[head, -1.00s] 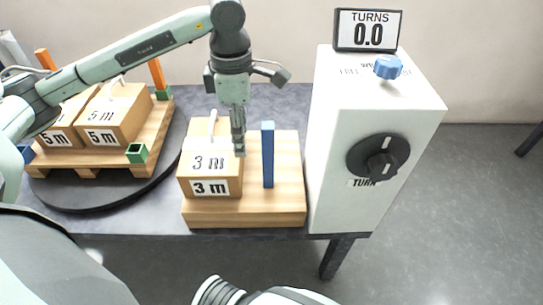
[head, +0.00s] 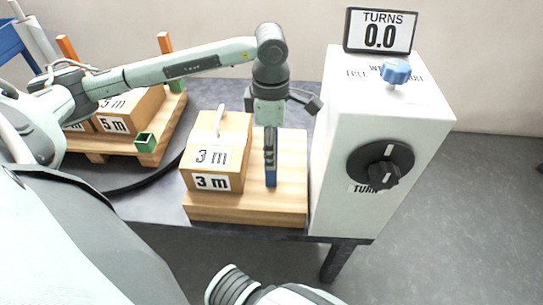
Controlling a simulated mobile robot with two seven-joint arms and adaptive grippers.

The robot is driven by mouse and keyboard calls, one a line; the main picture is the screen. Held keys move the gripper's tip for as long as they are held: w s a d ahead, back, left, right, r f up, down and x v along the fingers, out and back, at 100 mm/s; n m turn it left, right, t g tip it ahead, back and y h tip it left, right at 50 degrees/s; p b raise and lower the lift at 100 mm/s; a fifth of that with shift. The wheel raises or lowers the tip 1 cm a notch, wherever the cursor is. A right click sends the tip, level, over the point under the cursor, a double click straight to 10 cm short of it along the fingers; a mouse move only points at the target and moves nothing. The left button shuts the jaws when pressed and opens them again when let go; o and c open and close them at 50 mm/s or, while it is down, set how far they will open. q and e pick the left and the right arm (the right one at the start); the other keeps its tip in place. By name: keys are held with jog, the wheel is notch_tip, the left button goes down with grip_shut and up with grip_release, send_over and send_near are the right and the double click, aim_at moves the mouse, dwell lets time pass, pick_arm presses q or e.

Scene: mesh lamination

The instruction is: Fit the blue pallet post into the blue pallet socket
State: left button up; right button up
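The blue post (head: 271,182) stands upright on the wooden board (head: 245,212), right of the 3 m box. My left gripper (head: 270,168) points down at the post, its fingers overlapping the upper part and hiding most of it. Only the post's lower end shows below the fingers. Whether the fingers are closed on it cannot be told. The wooden pallet (head: 152,158) is at the left, partly behind my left arm. The blue socket is hidden now. My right gripper is out of view.
The 3 m box (head: 215,155) sits close left of my gripper. The white cabinet (head: 345,150) with its knob and counter stands close right. The pallet carries 5 m boxes (head: 125,112), orange posts (head: 164,42) and a green socket (head: 145,142).

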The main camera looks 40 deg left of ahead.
pick_arm(q)
jog(key=shift+f, duration=0.85)
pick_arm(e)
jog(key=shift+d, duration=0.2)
pick_arm(q)
jog(key=shift+c, duration=0.4)
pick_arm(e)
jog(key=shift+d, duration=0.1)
pick_arm(q)
jog(key=shift+c, duration=1.4)
grip_shut()
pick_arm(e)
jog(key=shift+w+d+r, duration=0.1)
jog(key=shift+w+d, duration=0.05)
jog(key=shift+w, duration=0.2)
